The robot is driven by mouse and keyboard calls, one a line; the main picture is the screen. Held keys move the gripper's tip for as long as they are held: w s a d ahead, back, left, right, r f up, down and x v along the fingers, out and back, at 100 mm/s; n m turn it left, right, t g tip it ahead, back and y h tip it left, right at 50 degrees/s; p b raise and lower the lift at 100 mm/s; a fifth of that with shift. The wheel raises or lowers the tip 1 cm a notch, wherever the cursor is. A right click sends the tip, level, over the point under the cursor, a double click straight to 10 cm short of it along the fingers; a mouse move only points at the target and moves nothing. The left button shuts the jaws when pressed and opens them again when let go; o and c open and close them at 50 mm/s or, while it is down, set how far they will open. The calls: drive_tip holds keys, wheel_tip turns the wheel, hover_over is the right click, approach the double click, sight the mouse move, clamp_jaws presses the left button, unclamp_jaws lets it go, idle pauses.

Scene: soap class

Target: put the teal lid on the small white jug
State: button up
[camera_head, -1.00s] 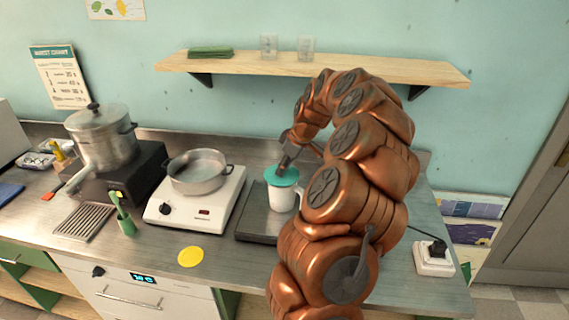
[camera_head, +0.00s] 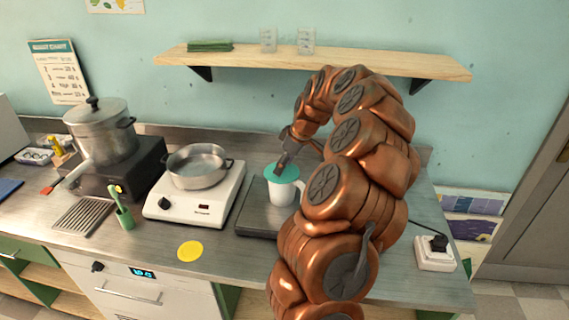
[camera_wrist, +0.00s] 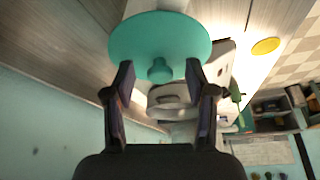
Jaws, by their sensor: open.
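The teal lid (camera_head: 282,173) lies over the mouth of the small white jug (camera_head: 282,193) and looks about level. The jug stands upright on a dark flat plate (camera_head: 257,222), its handle to the right, partly beside my arm. My gripper (camera_head: 280,168) is just above the lid, pointing down. In the wrist view the teal lid (camera_wrist: 160,36) faces me with its round knob (camera_wrist: 160,71). My open fingers (camera_wrist: 159,73) stand on either side of the knob with a gap on each side. The lid hides the jug's rim there.
A white hot plate (camera_head: 190,205) with a metal pan (camera_head: 198,166) stands left of the jug. A yellow disc (camera_head: 190,251) lies near the counter's front edge. A wooden shelf (camera_head: 380,65) hangs above behind my arm.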

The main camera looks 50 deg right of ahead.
drive_tip(key=v, duration=1.2)
drive_tip(key=shift+w, duration=0.1)
drive_tip(key=w+a+r+n+g, duration=0.1)
drive_tip(key=w+a+r, duration=0.1)
drive_tip(key=a, duration=1.2)
drive_tip(key=s+a+g, duration=0.1)
drive_tip(key=s+a, duration=0.2)
drive_tip(key=a, duration=0.5)
drive_tip(key=s+a+g, duration=0.1)
drive_tip(key=s+a, duration=0.2)
drive_tip(key=a, duration=0.5)
drive_tip(key=s+a+f+m+g, duration=0.1)
drive_tip(key=s+a+f, duration=0.2)
drive_tip(key=s, duration=0.4)
drive_tip(key=s+a+f+m+g+h, duration=0.1)
drive_tip(key=s+a+f+m, duration=0.1)
drive_tip(key=s, duration=0.5)
drive_tip(key=s+a+f+m+g, duration=0.1)
drive_tip(key=s+a+f, duration=0.2)
drive_tip(key=s+f, duration=0.2)
drive_tip(key=shift+s+a, duration=0.4)
drive_tip(key=shift+s, duration=0.7)
drive_tip(key=shift+f, duration=0.1)
